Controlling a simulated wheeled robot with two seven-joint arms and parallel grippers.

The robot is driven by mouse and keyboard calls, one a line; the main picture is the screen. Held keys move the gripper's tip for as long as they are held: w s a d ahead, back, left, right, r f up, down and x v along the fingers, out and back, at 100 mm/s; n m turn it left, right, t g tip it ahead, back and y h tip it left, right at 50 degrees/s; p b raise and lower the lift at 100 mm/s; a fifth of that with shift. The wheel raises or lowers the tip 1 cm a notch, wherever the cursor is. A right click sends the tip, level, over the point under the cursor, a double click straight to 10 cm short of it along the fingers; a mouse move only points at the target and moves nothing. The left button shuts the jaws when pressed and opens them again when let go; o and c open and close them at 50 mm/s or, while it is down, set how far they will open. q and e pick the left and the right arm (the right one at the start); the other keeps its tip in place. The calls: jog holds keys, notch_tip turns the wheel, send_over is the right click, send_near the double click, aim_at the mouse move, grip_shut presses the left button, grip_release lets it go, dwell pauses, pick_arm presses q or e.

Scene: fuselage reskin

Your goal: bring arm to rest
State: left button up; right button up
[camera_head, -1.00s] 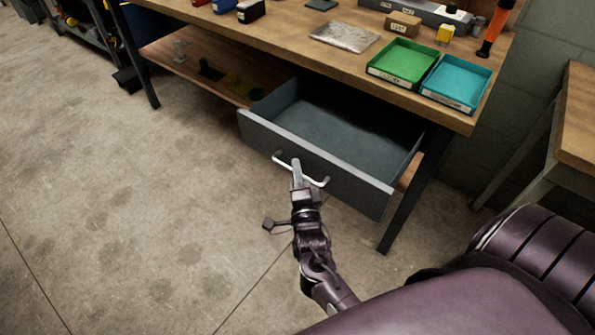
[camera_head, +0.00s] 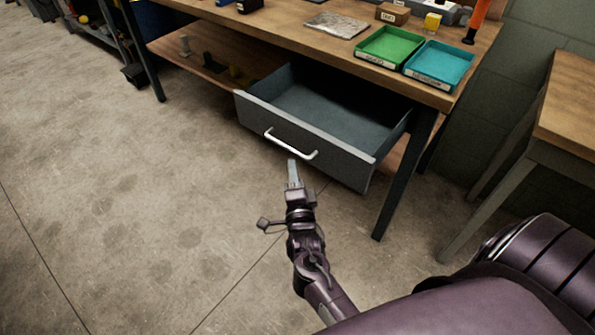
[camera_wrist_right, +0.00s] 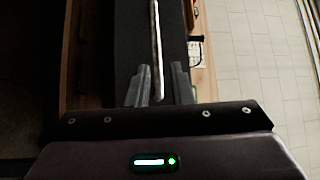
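My right gripper (camera_head: 293,166) is in front of the grey drawer (camera_head: 290,128), its fingertips just short of the pale bar handle (camera_head: 290,144) and apart from it. In the right wrist view the two fingers (camera_wrist_right: 161,68) stand apart with a gap between them. The handle (camera_wrist_right: 155,45) shows as a thin bright bar beyond that gap, with nothing held. The drawer is pulled open and its visible inside is empty. My left gripper is in neither view.
The workbench (camera_head: 290,32) above the drawer carries a green tray (camera_head: 388,49), a teal tray (camera_head: 440,66) and a silvery sheet (camera_head: 336,25). Another wooden table (camera_head: 570,110) stands at the right. The concrete floor (camera_head: 130,200) on the left is clear.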

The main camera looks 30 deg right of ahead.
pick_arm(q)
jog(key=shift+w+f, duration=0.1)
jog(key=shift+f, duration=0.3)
pick_arm(e)
jog(key=shift+w+f, duration=0.25)
jog(key=shift+f, duration=0.15)
